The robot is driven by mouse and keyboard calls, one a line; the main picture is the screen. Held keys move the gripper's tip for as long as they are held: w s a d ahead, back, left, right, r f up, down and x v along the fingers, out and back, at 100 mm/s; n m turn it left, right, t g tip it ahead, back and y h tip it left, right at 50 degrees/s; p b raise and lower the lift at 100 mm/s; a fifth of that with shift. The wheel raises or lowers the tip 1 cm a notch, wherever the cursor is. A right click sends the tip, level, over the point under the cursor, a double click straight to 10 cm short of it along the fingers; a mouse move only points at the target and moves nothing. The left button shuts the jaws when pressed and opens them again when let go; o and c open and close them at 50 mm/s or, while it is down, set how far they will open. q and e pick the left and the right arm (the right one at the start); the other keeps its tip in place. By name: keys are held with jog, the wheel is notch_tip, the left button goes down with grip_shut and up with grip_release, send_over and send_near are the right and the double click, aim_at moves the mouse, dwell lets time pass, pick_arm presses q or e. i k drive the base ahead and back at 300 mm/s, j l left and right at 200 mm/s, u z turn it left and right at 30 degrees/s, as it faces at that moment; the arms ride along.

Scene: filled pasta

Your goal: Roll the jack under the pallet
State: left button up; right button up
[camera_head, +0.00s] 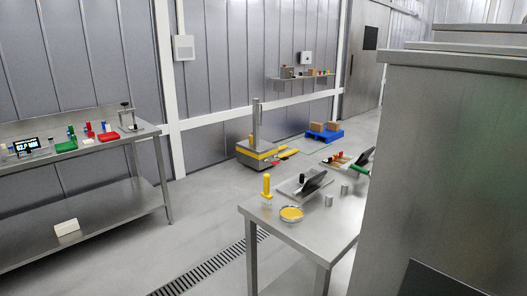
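The likely jack (257,151) is a low yellow and grey wheeled unit with a tall grey mast, standing on the floor in the middle distance. Its yellow forks (289,153) reach out to the right, toward the pallet. The blue pallet (325,137) lies on the floor further back and right, near the wall, with brown boxes (325,127) on it. A floor gap shows between fork tips and pallet, so the forks are not under it. Neither of my grippers is in view.
A steel table (330,228) with a yellow-handled tool, a dish and other small items stands in front of the jack. A tall steel cabinet (440,170) blocks the right. A shelved bench (80,205) stands left. A floor drain (215,267) crosses open floor between.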

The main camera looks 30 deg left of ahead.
aim_at(252, 153)
jog(key=i+j+u, duration=0.2)
jog(key=j+u, duration=0.2)
jog(key=i+j+u, duration=0.25)
jog(key=u, duration=0.15)
jog(key=i+j+u, duration=0.25)
jog(key=u, duration=0.2)
jog(key=i+u, duration=0.4)
jog(key=i+j+u, duration=0.3)
jog(key=i, duration=0.5)
jog(key=i+u, duration=0.3)
jog(key=i, duration=0.55)
jog(key=i+l+z, duration=0.1)
jog(key=i+z, duration=0.7)
jog(key=i+j+z, duration=0.1)
jog(key=i+z, duration=0.15)
jog(key=z, duration=0.15)
jog(key=i+j+z, duration=0.2)
jog(key=z, duration=0.2)
jog(key=i+l+z, duration=0.2)
jog(key=i+z, duration=0.15)
jog(key=i, duration=0.25)
jog(key=i+l+z, duration=0.1)
jog(key=i+z, duration=0.25)
jog(key=i, duration=0.25)
jog(key=i+j+z, duration=0.15)
jog(key=i+z, duration=0.2)
jog(key=i, duration=0.25)
